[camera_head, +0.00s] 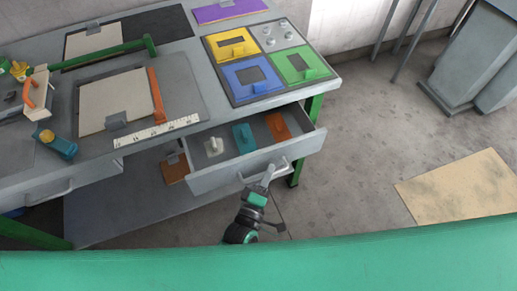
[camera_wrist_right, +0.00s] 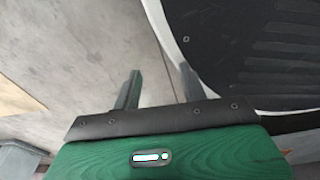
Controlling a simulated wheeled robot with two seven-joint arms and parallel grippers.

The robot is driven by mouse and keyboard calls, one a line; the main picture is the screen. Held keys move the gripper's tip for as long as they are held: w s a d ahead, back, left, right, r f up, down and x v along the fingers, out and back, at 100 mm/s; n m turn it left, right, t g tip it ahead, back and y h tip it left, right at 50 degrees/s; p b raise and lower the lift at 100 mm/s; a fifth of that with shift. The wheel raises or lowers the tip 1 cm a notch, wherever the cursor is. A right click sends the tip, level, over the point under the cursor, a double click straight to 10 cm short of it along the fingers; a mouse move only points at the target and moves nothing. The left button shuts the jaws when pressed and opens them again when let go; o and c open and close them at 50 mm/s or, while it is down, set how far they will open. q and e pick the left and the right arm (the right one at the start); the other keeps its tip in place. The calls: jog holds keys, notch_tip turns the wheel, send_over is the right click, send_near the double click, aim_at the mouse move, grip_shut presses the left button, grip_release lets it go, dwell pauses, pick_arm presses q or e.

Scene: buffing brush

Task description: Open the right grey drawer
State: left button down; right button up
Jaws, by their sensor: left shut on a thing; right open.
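The right grey drawer (camera_head: 235,173) is pulled out from under the workbench in the head view. A light grey piece, a teal piece and an orange piece stand inside it. My left gripper (camera_head: 268,176) is at the drawer's front and shut on its handle (camera_head: 280,164); its fingertips are small and partly merge with the handle. My right gripper (camera_wrist_right: 158,88) shows in the right wrist view, with its two fingers apart and nothing between them. It is out of sight in the head view.
The workbench (camera_head: 205,88) carries coloured blocks, boards and a white ruler (camera_head: 157,131). The left drawer (camera_head: 60,188) is beside the right one. A green bench leg (camera_head: 300,165) stands just right of the open drawer.

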pick_arm(q)
jog(key=s+d, duration=0.2)
jog(key=s, duration=0.5)
jog(key=s+d+p, duration=0.1)
jog(key=s+d, duration=0.1)
jog(key=s, duration=0.5)
jog(key=shift+s+d, duration=0.3)
jog(key=shift+d, duration=0.05)
pick_arm(e)
jog(key=shift+s+d+r, duration=0.1)
jog(key=shift+s+r, duration=0.05)
jog(key=shift+s, duration=0.65)
pick_arm(q)
jog(key=shift+f, duration=0.1)
jog(key=c, duration=1.5)
grip_release()
pick_arm(e)
jog(key=shift+s, duration=0.1)
